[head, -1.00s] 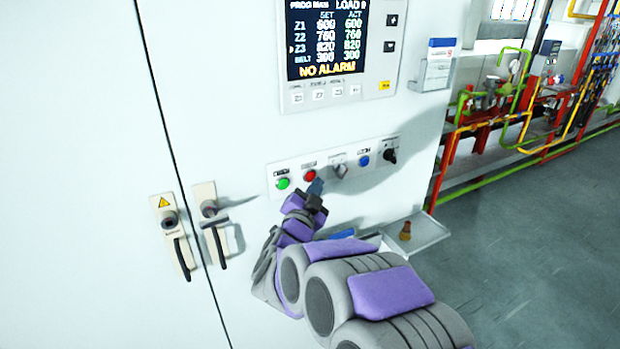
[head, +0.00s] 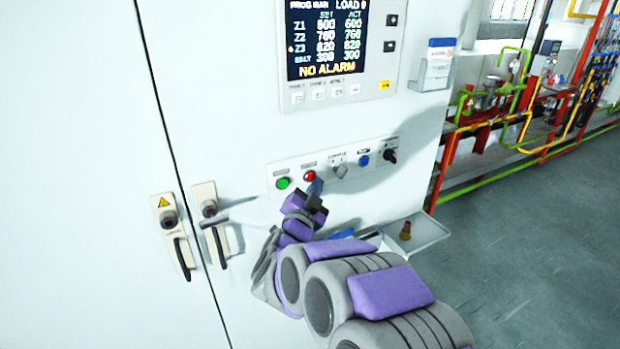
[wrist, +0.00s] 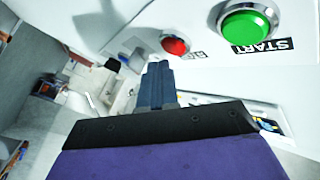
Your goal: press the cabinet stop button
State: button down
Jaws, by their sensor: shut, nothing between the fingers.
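The red button (head: 309,176) sits in a row of controls on the white cabinet front, just right of the green button (head: 283,183). In the wrist view the red button (wrist: 175,45) is just ahead of my fingertips, and the green button (wrist: 248,20) is labelled START. The red button's own label is mostly cut off from reading. My gripper (head: 316,186) is shut and empty, its blue-grey fingers just below and right of the red button in the head view. The fingers also show in the wrist view (wrist: 158,80). Whether they touch the button I cannot tell.
A grey selector (head: 339,166), a blue button (head: 363,160) and a black knob (head: 389,156) continue the row rightward. A display (head: 327,40) above reads NO ALARM. Two door handles (head: 212,225) stick out at left. A small tray (head: 425,232) juts out below right.

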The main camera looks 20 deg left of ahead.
dwell(0.4)
jog(key=shift+w+a+r+p, duration=0.1)
jog(key=shift+w+a+p, duration=0.15)
jog(key=shift+a+p, duration=0.05)
jog(key=shift+w+a, duration=0.3)
dwell(0.9)
dwell(0.4)
jog(key=shift+s+d, duration=0.6)
jog(key=shift+d, duration=0.05)
